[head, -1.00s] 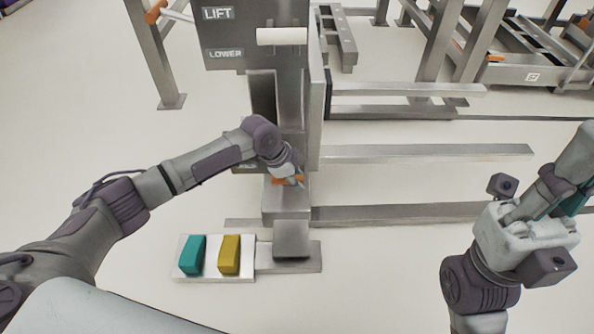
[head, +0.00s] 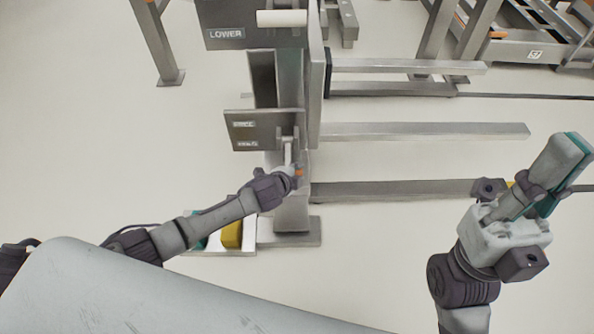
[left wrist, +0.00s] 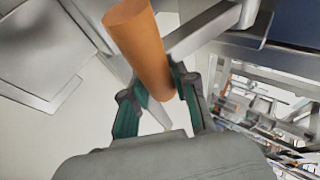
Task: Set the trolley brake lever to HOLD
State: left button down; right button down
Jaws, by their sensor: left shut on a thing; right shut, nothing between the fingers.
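The brake lever is a grey arm (head: 288,150) on a dark plate (head: 262,130) on the front of the grey trolley column. The plate has two small labels, one above the other, too blurred to read surely. The lever points down, its orange grip (head: 299,173) near the lower label's level or below. My left gripper (head: 293,172) is shut on the orange grip. In the left wrist view the grip (left wrist: 138,42) stands tilted between the two green-padded fingers (left wrist: 158,100). My right gripper (head: 572,165) is shut and empty at the right, away from the trolley.
A LOWER panel with a white handle (head: 281,18) is above the lever plate. A yellow pedal (head: 232,235) and a partly hidden teal pedal lie below my left arm. Grey fork bars (head: 425,131) extend right. Open floor lies to the left.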

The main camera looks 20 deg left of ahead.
pick_arm(q)
jog(key=shift+f, duration=0.55)
jog(key=c, duration=0.9)
grip_release()
jog(key=shift+w, duration=0.1)
jog(key=shift+r, duration=0.1)
jog(key=shift+a+r, duration=0.1)
jog(key=shift+r, duration=0.05)
jog(key=v, duration=1.1)
jog(key=shift+s+r, duration=0.15)
jog(key=shift+s, duration=0.25)
